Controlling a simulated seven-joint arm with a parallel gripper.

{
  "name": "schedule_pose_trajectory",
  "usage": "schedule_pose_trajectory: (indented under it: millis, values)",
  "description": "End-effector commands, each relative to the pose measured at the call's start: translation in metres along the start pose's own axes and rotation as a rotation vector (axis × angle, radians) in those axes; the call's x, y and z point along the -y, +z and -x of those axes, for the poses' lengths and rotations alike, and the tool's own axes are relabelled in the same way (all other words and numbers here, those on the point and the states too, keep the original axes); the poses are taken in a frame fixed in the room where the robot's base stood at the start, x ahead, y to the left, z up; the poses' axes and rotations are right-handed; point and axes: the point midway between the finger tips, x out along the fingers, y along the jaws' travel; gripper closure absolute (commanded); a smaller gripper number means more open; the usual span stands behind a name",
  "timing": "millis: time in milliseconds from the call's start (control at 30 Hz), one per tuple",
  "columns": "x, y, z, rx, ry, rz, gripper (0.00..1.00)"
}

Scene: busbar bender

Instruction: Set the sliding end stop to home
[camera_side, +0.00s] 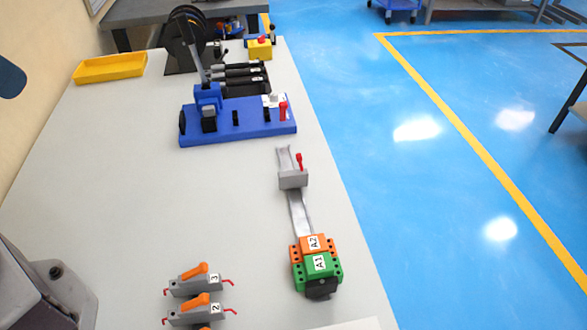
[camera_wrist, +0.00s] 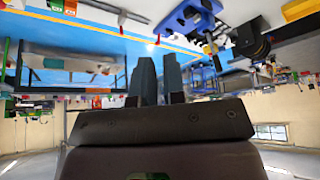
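The blue bender (camera_side: 240,120) stands on the table in the side view, with an upright lever at its left. A small pale block with a marked label (camera_side: 272,100) and a red handle (camera_side: 283,110) sit at the right of its base. A grey block (camera_side: 293,180) with a red lever (camera_side: 299,161) sits on a metal rail nearer the camera. I cannot tell for sure which of these is the sliding end stop. My gripper (camera_wrist: 160,58) shows only in the wrist view, away from the table things. A narrow gap shows between its fingers, with nothing held.
Green A1 (camera_side: 320,264) and orange A2 (camera_side: 315,243) blocks sit on the rail's near end. Orange-handled clamps (camera_side: 195,280) lie at the front. A yellow tray (camera_side: 109,68) and a black reel (camera_side: 187,30) stand at the back. The table's middle left is clear.

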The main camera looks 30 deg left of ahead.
Motion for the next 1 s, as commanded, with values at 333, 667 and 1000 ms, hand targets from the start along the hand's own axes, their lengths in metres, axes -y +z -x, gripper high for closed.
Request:
schedule_pose_trajectory:
  millis: [333,667,1000]
  values:
    - [-0.009,-0.013,-0.054,0.241,-0.008,-0.047,0.55]
    - [-0.046,-0.062,-0.157,0.379,0.086,-0.260,0.55]
    - [-0.108,-0.094,-0.286,0.330,0.293,-0.506,0.55]
